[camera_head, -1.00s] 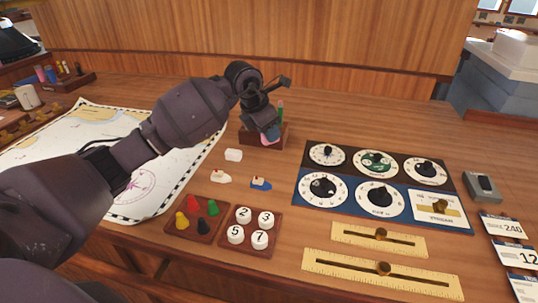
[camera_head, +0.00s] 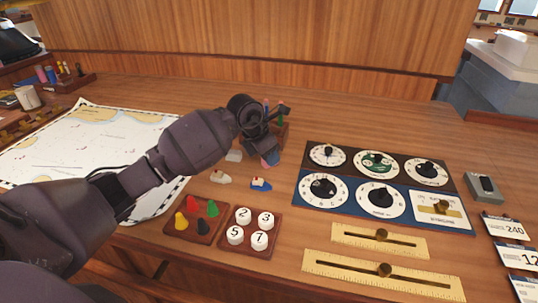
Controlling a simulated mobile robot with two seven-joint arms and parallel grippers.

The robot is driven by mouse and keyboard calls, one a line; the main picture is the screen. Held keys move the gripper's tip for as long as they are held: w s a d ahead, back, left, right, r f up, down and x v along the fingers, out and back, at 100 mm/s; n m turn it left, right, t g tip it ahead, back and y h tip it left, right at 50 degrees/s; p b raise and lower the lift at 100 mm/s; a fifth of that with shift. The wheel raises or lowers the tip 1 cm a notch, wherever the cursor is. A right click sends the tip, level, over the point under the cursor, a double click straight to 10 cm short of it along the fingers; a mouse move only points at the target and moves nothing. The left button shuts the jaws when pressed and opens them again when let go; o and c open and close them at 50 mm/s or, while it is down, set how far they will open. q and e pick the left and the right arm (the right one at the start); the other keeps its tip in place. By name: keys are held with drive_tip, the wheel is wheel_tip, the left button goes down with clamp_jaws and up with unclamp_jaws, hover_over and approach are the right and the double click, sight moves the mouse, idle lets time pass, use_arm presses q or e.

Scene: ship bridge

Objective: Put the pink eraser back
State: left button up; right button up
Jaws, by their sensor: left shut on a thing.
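My left gripper (camera_head: 266,148) reaches in from the left and points down over the wooden desk. It is shut on the pink eraser (camera_head: 269,160), a small pink piece with a blue part, mostly hidden by the gripper. The eraser is in front of a small wooden holder (camera_head: 284,134). The holder has a green and a blue upright item in it and is partly hidden behind my gripper. I cannot tell whether the eraser touches the desk. My right gripper is not in view.
A white block (camera_head: 234,156) and two small model boats (camera_head: 261,184) lie near the gripper. A dial panel (camera_head: 299,172) is to the right. Trays of coloured pawns (camera_head: 182,231) and numbered discs (camera_head: 259,252) are in front. A chart (camera_head: 80,150) lies left, partly under my arm.

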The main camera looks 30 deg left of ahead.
use_arm(q)
drive_tip(key=shift+f, duration=0.15)
drive_tip(key=o, duration=0.8)
drive_tip(key=shift+r, duration=0.35)
drive_tip(key=shift+p+v, duration=0.35)
drive_tip(key=shift+v, duration=5.5)
drive_tip(key=shift+r, duration=0.1)
